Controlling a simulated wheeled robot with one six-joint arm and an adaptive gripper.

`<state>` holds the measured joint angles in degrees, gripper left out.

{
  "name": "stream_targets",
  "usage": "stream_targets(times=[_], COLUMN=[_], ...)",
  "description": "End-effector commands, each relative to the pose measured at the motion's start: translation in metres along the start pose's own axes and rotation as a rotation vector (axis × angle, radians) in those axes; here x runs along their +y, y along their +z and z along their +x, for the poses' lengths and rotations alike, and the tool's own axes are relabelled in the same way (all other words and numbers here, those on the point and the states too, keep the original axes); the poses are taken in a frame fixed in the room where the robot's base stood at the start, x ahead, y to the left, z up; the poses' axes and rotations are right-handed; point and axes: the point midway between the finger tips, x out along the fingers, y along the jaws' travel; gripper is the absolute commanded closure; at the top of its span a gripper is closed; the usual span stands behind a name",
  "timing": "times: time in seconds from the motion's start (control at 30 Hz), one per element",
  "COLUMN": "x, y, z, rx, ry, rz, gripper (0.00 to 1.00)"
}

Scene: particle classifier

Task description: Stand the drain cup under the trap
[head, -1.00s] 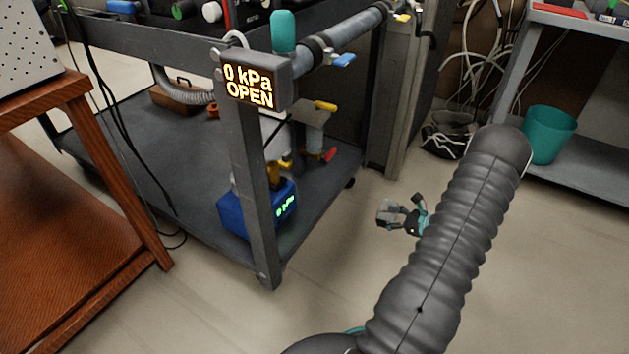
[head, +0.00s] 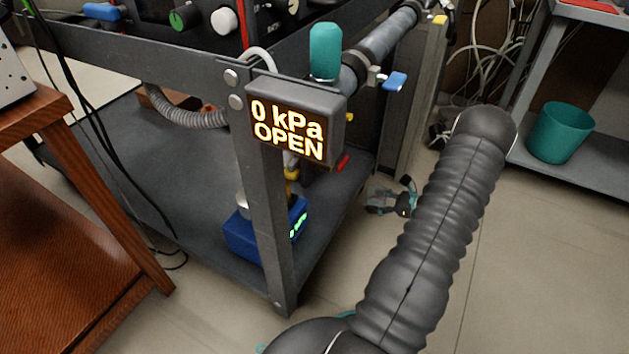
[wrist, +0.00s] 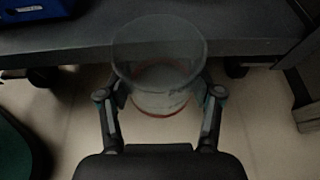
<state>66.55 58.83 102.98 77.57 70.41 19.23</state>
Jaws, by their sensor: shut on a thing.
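The drain cup (wrist: 158,75) is a clear, open-topped cup with a red ring near its base. My gripper (wrist: 160,100) is shut on it, one finger on each side. In the head view my gripper (head: 402,205) and the cup (head: 380,199) are small, low over the floor just right of the cart's lower shelf. In the wrist view the cup overlaps the edge of the dark shelf (wrist: 245,38); I cannot tell the gap. The trap is not clearly seen; a red handle (head: 342,163) and yellow parts show behind the display box.
The display box (head: 294,122) reads 0 kPa OPEN on the cart's front post (head: 268,235). A blue unit (head: 246,238) sits on the lower shelf (head: 190,210). A wooden table (head: 75,225) stands left, a teal bin (head: 558,132) right. The floor (head: 520,270) at right is clear.

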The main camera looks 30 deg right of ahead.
Motion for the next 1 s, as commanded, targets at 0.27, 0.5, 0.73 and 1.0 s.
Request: stream_targets(times=[0.27, 0.5, 0.73, 1.0], x=[0.004, 0.005, 0.004, 0.004], y=[0.019, 0.041, 0.054, 0.060], z=[0.047, 0.099, 0.131, 0.146], rx=[-0.001, 0.000, 0.000, 0.000], ry=[0.016, 0.017, 0.012, 0.012], rz=[-0.006, -0.007, -0.006, -0.005], gripper=[0.70, 0.70, 0.70, 0.70])
